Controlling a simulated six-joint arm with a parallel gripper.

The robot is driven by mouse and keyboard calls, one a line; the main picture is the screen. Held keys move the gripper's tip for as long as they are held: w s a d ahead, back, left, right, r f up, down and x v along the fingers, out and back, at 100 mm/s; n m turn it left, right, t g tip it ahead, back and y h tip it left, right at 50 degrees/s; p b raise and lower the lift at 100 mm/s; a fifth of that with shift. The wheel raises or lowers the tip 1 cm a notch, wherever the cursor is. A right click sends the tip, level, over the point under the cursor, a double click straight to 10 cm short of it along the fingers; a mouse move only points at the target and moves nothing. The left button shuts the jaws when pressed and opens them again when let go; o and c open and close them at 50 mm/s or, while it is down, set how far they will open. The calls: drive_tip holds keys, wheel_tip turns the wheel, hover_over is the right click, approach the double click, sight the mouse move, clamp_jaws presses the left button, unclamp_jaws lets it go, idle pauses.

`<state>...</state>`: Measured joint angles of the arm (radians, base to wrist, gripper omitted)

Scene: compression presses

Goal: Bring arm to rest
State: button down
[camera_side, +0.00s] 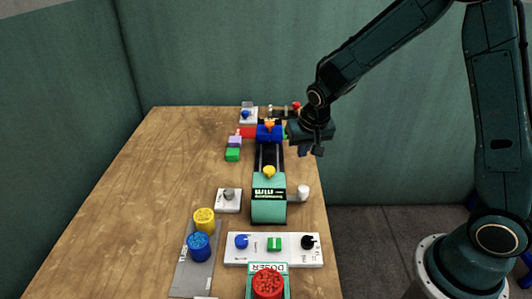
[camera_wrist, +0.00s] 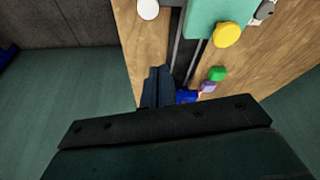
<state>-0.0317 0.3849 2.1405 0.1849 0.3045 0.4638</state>
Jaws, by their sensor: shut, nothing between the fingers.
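My gripper (camera_side: 308,150) hangs beside the right edge of the wooden table, near the far part of the green press machine (camera_side: 268,208). Its jaws are shut with nothing between them. The press's yellow knob (camera_side: 269,171) also shows in the wrist view (camera_wrist: 227,34). A blue block (camera_side: 269,132) on the press's dark rails is close to the left of my gripper, and the gripper appears apart from it.
The wooden table (camera_side: 130,200) is bare on its left side. A white control panel (camera_side: 290,260), a red knob (camera_side: 267,283), and yellow (camera_side: 204,220) and blue (camera_side: 199,247) cylinders on a grey tray (camera_side: 180,278) stand at the front. Purple (camera_side: 235,141) and green (camera_side: 233,154) blocks lie left of the rails.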

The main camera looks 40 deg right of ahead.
drive_tip(key=s+a+r+n+t+y, duration=0.1)
drive_tip(key=s+r+n, duration=0.2)
drive_tip(key=s+r, duration=0.6)
drive_tip(key=s+a+r+n+t+y, duration=0.1)
drive_tip(key=s+a+r+n, duration=0.1)
drive_tip(key=s+r, duration=0.7)
drive_tip(key=s+n, duration=0.1)
drive_tip(key=s, duration=0.6)
drive_tip(key=shift+a, duration=0.15)
